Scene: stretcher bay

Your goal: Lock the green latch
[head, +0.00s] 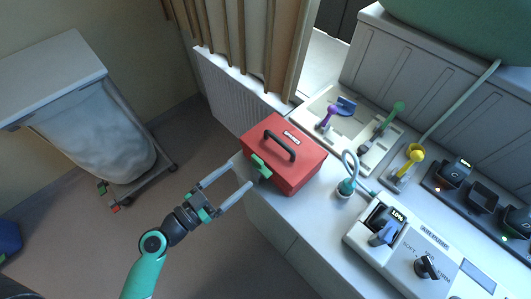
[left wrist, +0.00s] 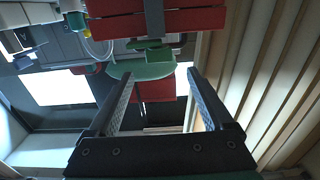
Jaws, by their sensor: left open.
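The red box (head: 284,150) with a black handle stands on the white counter near its left end. The green latch (head: 260,167) is on its front face, toward my left gripper. My left gripper (head: 241,174) is open and empty, its fingertips just short of the latch. In the left wrist view, the latch's green plate (left wrist: 142,70) shows just beyond and between the open fingertips (left wrist: 158,75), with the red box (left wrist: 195,20) behind it. Whether the latch is locked, or touched by a finger, I cannot tell. My right gripper is in neither view.
A white tray (head: 340,112) with purple- and green-topped tools lies behind the box. Wooden slats (head: 265,45) rise behind.

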